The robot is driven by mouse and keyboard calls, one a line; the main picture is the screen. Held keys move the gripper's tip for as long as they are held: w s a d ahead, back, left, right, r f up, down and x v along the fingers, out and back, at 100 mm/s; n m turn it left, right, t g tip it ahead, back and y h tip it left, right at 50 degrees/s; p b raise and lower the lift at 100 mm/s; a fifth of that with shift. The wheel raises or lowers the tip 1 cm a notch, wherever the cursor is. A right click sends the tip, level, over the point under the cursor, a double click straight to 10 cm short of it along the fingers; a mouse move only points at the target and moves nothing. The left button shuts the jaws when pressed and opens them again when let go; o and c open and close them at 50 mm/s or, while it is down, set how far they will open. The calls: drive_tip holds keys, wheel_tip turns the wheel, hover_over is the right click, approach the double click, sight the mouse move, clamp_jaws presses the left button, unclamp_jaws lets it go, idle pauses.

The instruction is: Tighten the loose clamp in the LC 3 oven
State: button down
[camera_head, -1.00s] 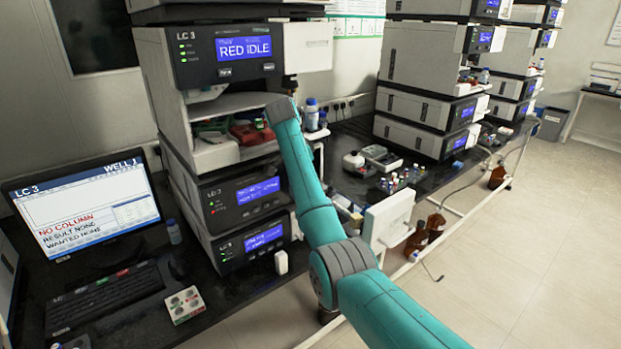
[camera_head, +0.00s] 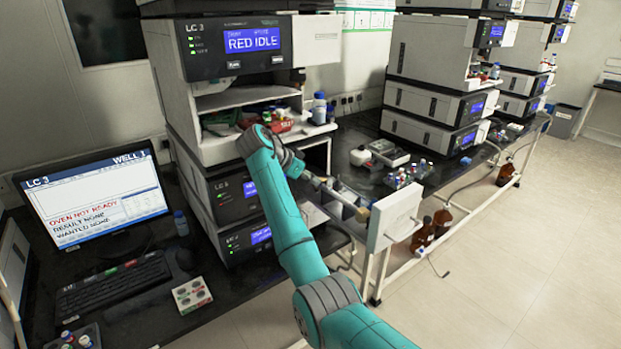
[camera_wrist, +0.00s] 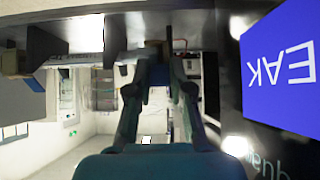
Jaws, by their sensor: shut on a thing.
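The LC 3 stack (camera_head: 192,130) stands at the left of the bench, its top display (camera_head: 252,40) reading RED IDLE. My gripper (camera_head: 312,180) is at the right side of this stack, in front of a dark opening. In the wrist view my gripper (camera_wrist: 157,72) has its fingers closed on a small brownish piece (camera_wrist: 157,48); I cannot tell if it is the clamp. A blue display (camera_wrist: 282,62) with upside-down letters EAK is close at the right of the wrist view. No loose clamp can be made out in the head view.
A monitor (camera_head: 95,195) reads OVEN NOT READY. A white panel (camera_head: 396,220) stands out at the bench front, right of my gripper. Bottles (camera_head: 319,108) and red items (camera_head: 283,125) sit on the stack's open shelf. Brown bottles (camera_head: 430,232) stand beyond the panel.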

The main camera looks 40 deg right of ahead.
drive_tip(key=c, duration=1)
unclamp_jaws()
drive_tip(key=shift+c, duration=0.2)
drive_tip(key=shift+a, duration=0.1)
drive_tip(key=v, duration=1.2)
